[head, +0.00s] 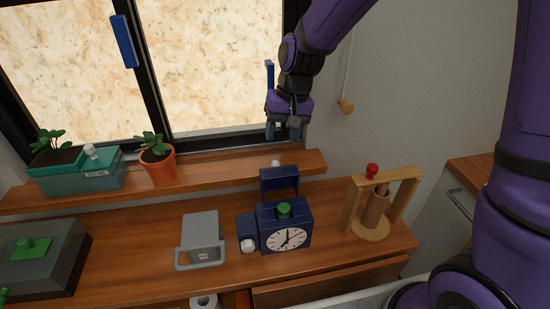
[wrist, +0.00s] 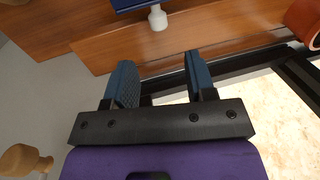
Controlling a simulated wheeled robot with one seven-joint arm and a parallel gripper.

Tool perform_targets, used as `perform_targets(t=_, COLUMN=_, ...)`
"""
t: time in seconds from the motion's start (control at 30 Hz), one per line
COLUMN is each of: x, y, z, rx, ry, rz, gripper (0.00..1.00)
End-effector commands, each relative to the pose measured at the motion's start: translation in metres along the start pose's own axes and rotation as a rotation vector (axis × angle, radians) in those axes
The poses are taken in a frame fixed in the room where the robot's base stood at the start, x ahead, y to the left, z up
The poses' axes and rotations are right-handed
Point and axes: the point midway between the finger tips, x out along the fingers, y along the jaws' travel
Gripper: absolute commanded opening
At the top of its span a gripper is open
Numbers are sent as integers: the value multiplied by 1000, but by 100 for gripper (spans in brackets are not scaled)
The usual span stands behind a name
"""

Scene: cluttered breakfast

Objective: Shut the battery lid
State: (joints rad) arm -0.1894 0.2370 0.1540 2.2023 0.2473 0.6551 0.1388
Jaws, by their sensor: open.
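A navy clock (head: 284,228) with a white dial and a green top button stands on the wooden counter. A navy panel (head: 280,179), which looks like the battery lid, stands raised behind its top. A white knob (head: 275,163) sits at the panel's upper edge. In the wrist view the navy panel (wrist: 135,4) is cut off at the top, with its white knob (wrist: 158,18) showing. My gripper (head: 283,132) is open and empty, above and behind the panel, apart from it. Its two fingers also show in the wrist view (wrist: 160,75). The inside of the battery compartment is hidden.
A wooden shelf (head: 222,172) runs behind the clock, holding a potted plant (head: 157,163) and a teal box (head: 95,178). A grey device (head: 200,240) stands left of the clock; a wooden frame (head: 355,207) stands right.

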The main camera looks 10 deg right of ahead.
Motion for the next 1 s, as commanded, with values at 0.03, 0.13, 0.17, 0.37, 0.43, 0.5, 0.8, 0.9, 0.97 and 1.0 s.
perform_targets(t=0.03, x=10, y=0, z=1, rx=0, ry=-5, rz=1, gripper=50)
perform_targets(t=0.13, x=29, y=0, z=1, rx=0, ry=-5, rz=1, gripper=50)
perform_targets(t=0.17, x=34, y=0, z=1, rx=0, ry=-5, rz=1, gripper=50)
perform_targets(t=0.37, x=64, y=0, z=0, rx=1, ry=-3, rz=0, gripper=50)
perform_targets(t=0.43, x=70, y=0, z=0, rx=0, ry=-2, rz=0, gripper=50)
perform_targets(t=0.5, x=76, y=0, z=0, rx=0, ry=-2, rz=0, gripper=50)
perform_targets(t=0.8, x=81, y=0, z=0, rx=0, ry=1, rz=0, gripper=50)
perform_targets(t=0.9, x=81, y=0, z=0, rx=0, ry=1, rz=0, gripper=48)
perform_targets(t=0.97, x=81, y=0, z=0, rx=0, ry=1, rz=0, gripper=34)
perform_targets(t=1.0, x=81, y=0, z=0, rx=0, ry=1, rz=0, gripper=25)
